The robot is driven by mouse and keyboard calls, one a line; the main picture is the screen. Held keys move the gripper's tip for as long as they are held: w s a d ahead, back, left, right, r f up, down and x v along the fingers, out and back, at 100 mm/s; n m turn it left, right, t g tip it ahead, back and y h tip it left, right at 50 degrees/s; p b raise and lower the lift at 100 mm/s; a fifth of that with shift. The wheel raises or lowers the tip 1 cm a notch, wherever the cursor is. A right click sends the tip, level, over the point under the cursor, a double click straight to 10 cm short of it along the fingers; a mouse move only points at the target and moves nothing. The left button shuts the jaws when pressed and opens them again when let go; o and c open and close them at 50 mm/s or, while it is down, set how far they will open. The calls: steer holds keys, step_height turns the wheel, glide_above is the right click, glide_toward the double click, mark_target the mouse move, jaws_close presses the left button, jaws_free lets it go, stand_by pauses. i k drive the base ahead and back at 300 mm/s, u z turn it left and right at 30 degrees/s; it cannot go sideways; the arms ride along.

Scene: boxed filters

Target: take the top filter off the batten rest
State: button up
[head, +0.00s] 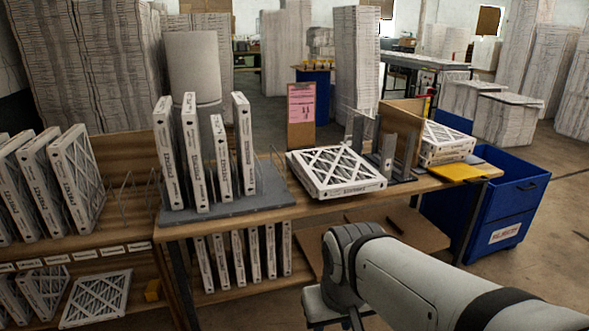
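A flat filter (335,168) with a white frame and diagonal lattice lies on the wooden bench, right of the upright filters. Its left edge looks doubled, so another filter may lie beneath it. Any battens under it are hidden. A second flat stack of filters (446,141) sits farther right, partly behind a brown board. My arm comes in from the lower right. My gripper (333,308) hangs below the wrist at the bottom edge, in front of and below the bench. It is partly cut off, its fingers are unclear, and I see nothing held.
Tall filters (205,160) stand upright in a grey rack (228,207) left of the flat filter. Grey metal uprights (388,155) and a board (401,128) stand close on its right. A clipboard (301,115) stands behind. A blue bin (497,205) is at the bench's right end.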

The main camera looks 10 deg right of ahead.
mark_target(334, 172)
steer(key=z, duration=0.05)
steer(key=i, duration=1.5)
steer(key=u, duration=0.05)
